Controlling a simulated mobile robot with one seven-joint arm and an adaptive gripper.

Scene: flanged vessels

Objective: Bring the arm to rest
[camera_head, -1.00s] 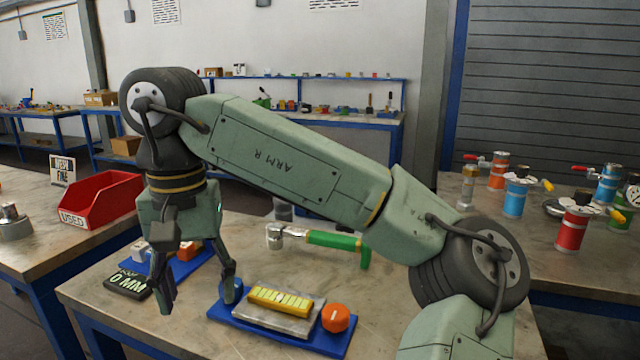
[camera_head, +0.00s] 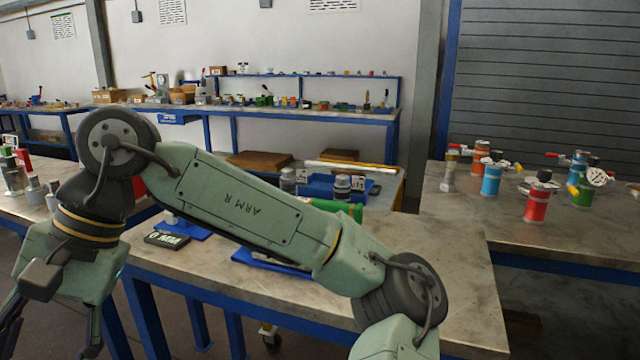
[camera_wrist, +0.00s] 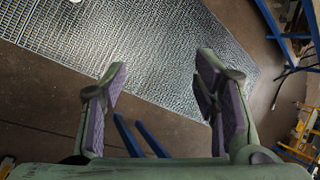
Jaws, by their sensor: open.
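My gripper (camera_wrist: 162,85) shows in the wrist view with its two padded fingers spread apart and nothing between them. Beneath it are a grey metal floor grating (camera_wrist: 150,45) and brown floor. In the head view my gripper (camera_head: 55,335) hangs at the lower left, partly cut off by the picture edge, in front of the left bench. My arm stretches from the lower right across the middle bench (camera_head: 450,265) and hides much of what lies on it.
A dark 0 MM display (camera_head: 167,240) lies on the middle bench. Flanged vessels, among them a red one (camera_head: 537,203) and a blue one (camera_head: 491,180), stand on the right bench (camera_head: 455,200). Blue bench legs (camera_wrist: 140,140) show below my gripper. A long bench (camera_head: 270,112) lines the back wall.

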